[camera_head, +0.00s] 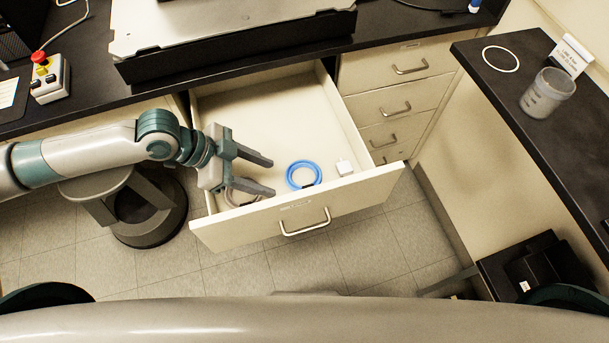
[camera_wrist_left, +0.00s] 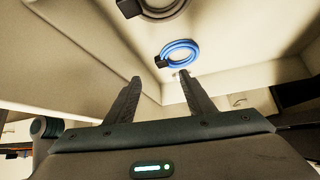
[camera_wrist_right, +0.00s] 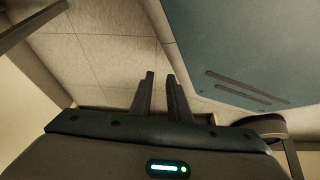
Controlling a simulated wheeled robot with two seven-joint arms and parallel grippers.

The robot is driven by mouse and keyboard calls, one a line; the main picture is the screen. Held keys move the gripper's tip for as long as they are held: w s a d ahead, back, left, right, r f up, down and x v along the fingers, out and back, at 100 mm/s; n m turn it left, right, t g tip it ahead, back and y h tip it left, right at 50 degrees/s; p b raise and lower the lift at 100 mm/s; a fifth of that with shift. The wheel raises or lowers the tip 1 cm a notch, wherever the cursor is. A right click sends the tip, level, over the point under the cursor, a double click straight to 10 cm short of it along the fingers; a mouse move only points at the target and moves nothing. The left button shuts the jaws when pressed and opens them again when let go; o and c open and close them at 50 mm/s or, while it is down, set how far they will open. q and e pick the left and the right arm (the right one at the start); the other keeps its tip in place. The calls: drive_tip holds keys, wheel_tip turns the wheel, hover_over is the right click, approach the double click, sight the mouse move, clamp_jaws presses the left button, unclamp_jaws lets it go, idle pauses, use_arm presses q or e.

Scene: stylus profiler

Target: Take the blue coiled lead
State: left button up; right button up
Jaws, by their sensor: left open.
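The blue coiled lead (camera_head: 318,174) lies as a ring with a dark tie in the open drawer (camera_head: 255,95), near its front wall. My left gripper (camera_head: 271,177) is open and empty over the drawer, its fingers pointing right toward the lead and apart from it. In the left wrist view, the blue lead (camera_wrist_left: 185,64) is beyond the tips of my left gripper (camera_wrist_left: 160,77), above the right finger. My right gripper (camera_wrist_right: 160,76) shows only in its wrist view, with a narrow empty gap between its fingers and floor tiles beyond.
A grey-beige coil (camera_wrist_left: 165,14) lies left of the blue lead, partly hidden by my left gripper in the head view. The drawer front (camera_head: 300,208) and counter (camera_head: 90,85) bound the space.

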use_arm(q)
drive_tip(key=p, duration=0.1)
approach(300, 187)
drive_tip(key=d+f, duration=0.1)
drive_tip(key=s+d, duration=0.1)
drive_tip(key=d, duration=0.1)
drive_tip(key=shift+f, duration=0.35)
drive_tip(key=shift+d+f, duration=0.1)
drive_tip(key=shift+f, duration=0.2)
drive_tip(key=shift+w+d+f+p, duration=0.1)
drive_tip(key=shift+d+f+p, duration=0.1)
drive_tip(key=shift+d+p, duration=0.2)
drive_tip(key=p+x, duration=0.1)
drive_tip(key=x, duration=0.2)
drive_tip(key=shift+w+d+f, duration=0.15)
drive_tip(key=shift+d+f, duration=0.3)
drive_tip(key=shift+f, duration=0.05)
drive_tip(key=c, duration=1.1)
drive_tip(key=shift+c, duration=0.5)
use_arm(e)
drive_tip(key=s+d+f+g+h, duration=0.1)
drive_tip(key=s+d+g, duration=0.2)
drive_tip(key=s, duration=0.9)
drive_tip(key=shift+s+d, duration=0.35)
drive_tip(key=shift+d, duration=0.6)
